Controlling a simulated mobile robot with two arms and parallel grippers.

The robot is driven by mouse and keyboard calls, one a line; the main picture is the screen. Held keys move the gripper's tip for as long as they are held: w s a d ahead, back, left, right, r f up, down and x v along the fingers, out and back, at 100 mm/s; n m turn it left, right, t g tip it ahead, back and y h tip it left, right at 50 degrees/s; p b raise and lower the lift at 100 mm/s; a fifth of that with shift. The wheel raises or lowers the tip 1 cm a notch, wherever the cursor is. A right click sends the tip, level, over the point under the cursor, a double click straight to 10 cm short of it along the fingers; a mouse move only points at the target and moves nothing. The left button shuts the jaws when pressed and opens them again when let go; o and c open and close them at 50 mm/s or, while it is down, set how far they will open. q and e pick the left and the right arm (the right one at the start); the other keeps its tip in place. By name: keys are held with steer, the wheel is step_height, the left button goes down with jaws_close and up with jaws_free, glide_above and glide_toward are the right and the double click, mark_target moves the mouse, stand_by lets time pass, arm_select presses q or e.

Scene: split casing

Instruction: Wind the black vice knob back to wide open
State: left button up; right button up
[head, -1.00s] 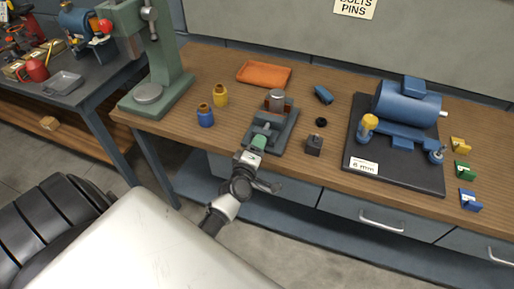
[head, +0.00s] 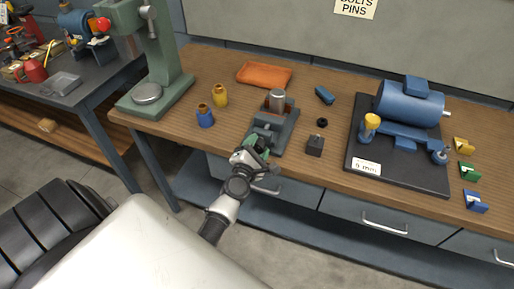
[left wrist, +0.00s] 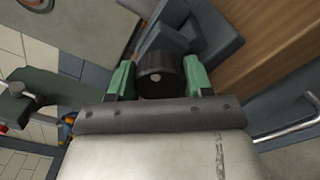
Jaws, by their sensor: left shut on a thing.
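The grey vice (head: 275,125) stands near the front edge of the wooden workbench, with a grey cylinder (head: 278,98) at its far end between brownish jaw parts. My left gripper (head: 258,147) is at the near end of the vice. In the left wrist view the black knob (left wrist: 160,75) sits between the two green fingers of the left gripper (left wrist: 160,82), which is shut on it. The vice body (left wrist: 205,35) shows behind the knob there. In the head view the knob is mostly hidden by the gripper. My right gripper is not in view.
A dark block (head: 315,145) and a black ring (head: 322,122) lie right of the vice. Blue (head: 205,117) and yellow (head: 220,96) bottles stand left. An orange tray (head: 264,75) is behind. A black plate (head: 400,175) with a blue motor is at right.

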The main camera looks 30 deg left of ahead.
arm_select(q)
steer(key=n, duration=0.3)
steer(key=shift+n, duration=2.3)
steer(key=o, duration=0.9)
steer(key=b+v, duration=0.1)
steer(key=v, duration=0.6)
steer(key=shift+s, duration=0.25)
steer(key=shift+f, duration=0.1)
